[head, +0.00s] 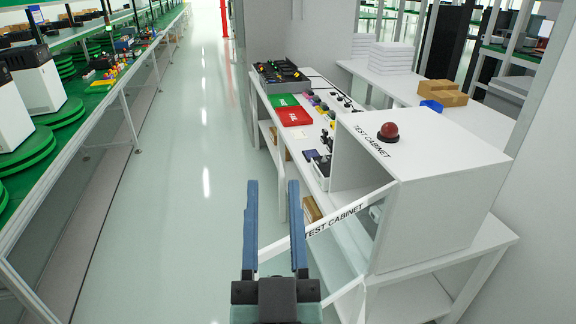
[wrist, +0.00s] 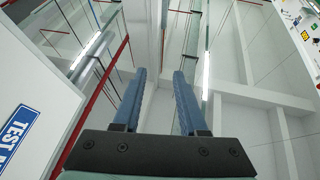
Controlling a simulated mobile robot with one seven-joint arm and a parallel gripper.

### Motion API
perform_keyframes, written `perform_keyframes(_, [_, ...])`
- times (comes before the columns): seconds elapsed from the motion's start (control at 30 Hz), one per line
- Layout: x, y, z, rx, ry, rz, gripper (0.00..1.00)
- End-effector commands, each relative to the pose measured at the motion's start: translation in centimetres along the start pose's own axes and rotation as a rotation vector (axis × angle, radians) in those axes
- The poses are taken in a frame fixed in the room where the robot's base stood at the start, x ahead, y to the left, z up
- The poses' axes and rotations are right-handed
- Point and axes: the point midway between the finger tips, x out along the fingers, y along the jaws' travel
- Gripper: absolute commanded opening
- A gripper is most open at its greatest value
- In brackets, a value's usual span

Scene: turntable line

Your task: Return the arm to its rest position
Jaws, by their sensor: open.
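My gripper (head: 275,228) is at the bottom middle of the head view, with its two blue fingers apart and nothing between them. It is left of the white test cabinet (head: 440,200), in front of the cabinet's open door frame in the picture. In the wrist view my gripper (wrist: 158,95) is also open and empty. Whether the fingers touch the door frame cannot be told.
The white bench (head: 262,110) holds a green and a red FAIL tray (head: 293,116), a dark bin (head: 283,85) and small parts. A red dome light (head: 388,132) tops the cabinet. A railed line with green turntables (head: 25,152) runs along the left. The aisle floor (head: 190,200) is clear.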

Motion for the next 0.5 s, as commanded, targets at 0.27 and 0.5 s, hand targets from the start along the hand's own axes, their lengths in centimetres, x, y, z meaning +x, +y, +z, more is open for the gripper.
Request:
perform_keyframes(0.27, [6.2,0.1,-14.5,-0.036,0.205,0.020,0.42])
perform_keyframes(0.5, [7.0,-0.2,-23.3,-0.076,0.314,0.023,0.42])
